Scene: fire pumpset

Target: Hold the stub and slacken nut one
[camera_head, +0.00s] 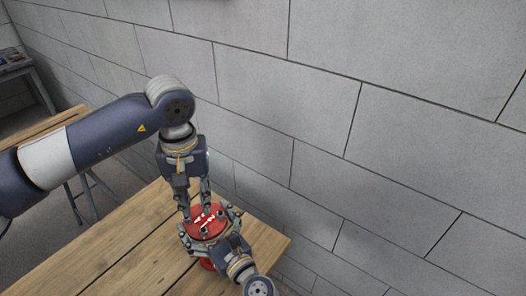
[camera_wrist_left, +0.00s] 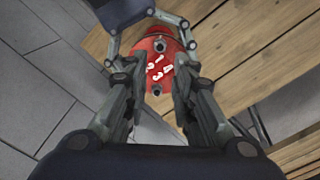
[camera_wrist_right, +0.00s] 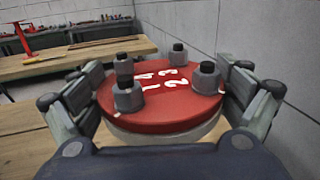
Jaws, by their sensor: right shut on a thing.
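The stub is a round red flange (camera_wrist_right: 175,108) with a pale rim underneath. Its top carries white numbers and dark nuts on studs. In the right wrist view, the nut near the number 1 (camera_wrist_right: 127,97) stands at the front left. My right gripper (camera_head: 207,226) is shut around the flange's sides, one finger on each side. My left gripper (camera_head: 197,207) points down over the flange from above. In the left wrist view its fingers are apart, with a nut (camera_wrist_left: 157,89) showing between them. I cannot tell whether they touch it or which number it bears.
The stub is at a wooden table (camera_head: 140,262) near its far right corner. A grey block wall (camera_head: 330,110) rises close behind and to the right. Another wooden table (camera_wrist_right: 65,62) and a bench with small items (camera_wrist_right: 60,35) stand farther off. The table left of the stub is clear.

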